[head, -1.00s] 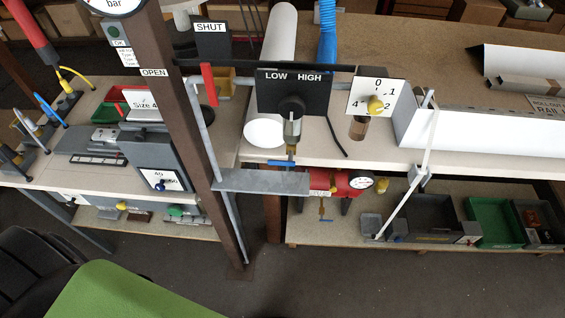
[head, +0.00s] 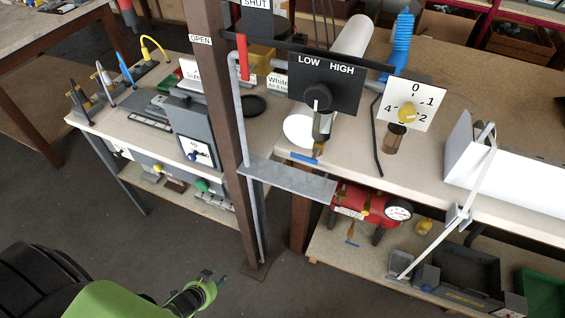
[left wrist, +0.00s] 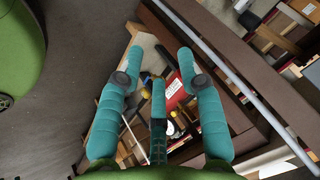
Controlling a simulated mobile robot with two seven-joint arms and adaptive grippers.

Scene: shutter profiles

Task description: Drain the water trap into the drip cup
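A clear bowl with a brass end, which looks like the water trap (head: 321,124), hangs under the black LOW/HIGH panel (head: 326,82). A blue lever (head: 305,158) is at its lower end. A small grey open container (head: 400,263) on the lower shelf may be the drip cup; I cannot tell for sure. My left gripper (head: 207,283) is low at the bottom of the head view, well in front of and below the bench. In the left wrist view its teal fingers (left wrist: 160,62) are spread with nothing visible between them. My right gripper is not in view.
A brown post (head: 226,130) with a grey ledge (head: 290,180) stands before the bench. A red tank with a gauge (head: 362,203) sits under the bench, with another blue lever (head: 352,243) below it. A white slanted bar (head: 452,210) crosses at right. The floor at front is clear.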

